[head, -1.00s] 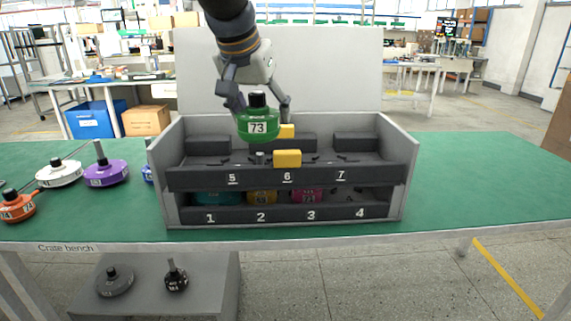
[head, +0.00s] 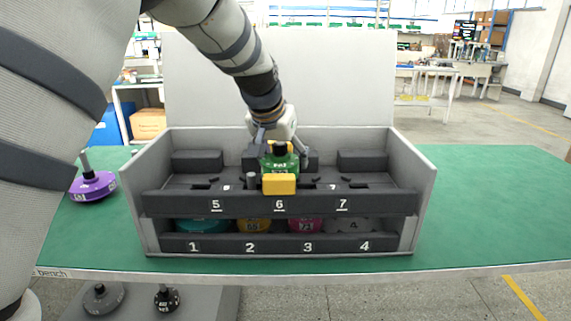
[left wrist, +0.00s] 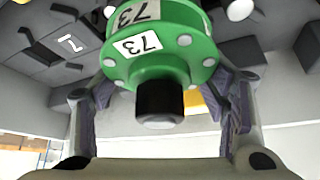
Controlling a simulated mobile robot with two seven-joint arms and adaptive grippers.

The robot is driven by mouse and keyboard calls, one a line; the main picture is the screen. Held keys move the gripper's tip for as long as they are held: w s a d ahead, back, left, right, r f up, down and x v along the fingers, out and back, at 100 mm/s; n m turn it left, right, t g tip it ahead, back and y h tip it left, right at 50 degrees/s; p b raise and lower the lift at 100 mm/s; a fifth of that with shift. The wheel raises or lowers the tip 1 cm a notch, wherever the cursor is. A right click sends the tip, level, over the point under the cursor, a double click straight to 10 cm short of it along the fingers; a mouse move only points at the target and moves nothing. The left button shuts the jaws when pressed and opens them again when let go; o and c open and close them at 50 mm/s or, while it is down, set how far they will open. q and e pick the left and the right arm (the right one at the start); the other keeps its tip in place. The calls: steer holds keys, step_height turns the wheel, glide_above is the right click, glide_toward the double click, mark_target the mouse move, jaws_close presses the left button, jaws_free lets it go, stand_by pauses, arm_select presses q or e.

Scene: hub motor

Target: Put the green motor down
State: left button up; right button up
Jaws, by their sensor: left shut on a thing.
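The green motor (head: 281,164), labelled 73 with a black shaft end on top, is at the upper deck of the grey crate (head: 428,185), behind the number 6. My left gripper (head: 281,156) is shut on it, one finger on each side. A yellow block (head: 279,184) in front hides the motor's lower part, so I cannot tell whether it rests on the deck. In the left wrist view the green motor (left wrist: 165,66) sits between the fingers of my left gripper (left wrist: 172,95). My right gripper is not in view.
Places 5 and 7 look empty of motors. The lower row holds a teal motor (head: 200,226), a yellow one (head: 254,226), a pink one (head: 305,225) and a grey one (head: 354,225). A purple motor (head: 92,186) stands left on the green bench. The bench's right side (head: 490,210) is clear.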

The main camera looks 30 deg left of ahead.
arm_select(q)
step_height(320, 180, down, 2)
steer(key=shift+w+f, duration=0.15)
steer(key=shift+s+r, duration=0.2)
steer(key=shift+s, duration=0.2)
steer(key=shift+w+f, duration=0.2)
steer(key=o, duration=1.9)
steer(key=shift+c, duration=0.2)
steer(key=shift+s, duration=0.1)
steer(key=v, duration=1.2)
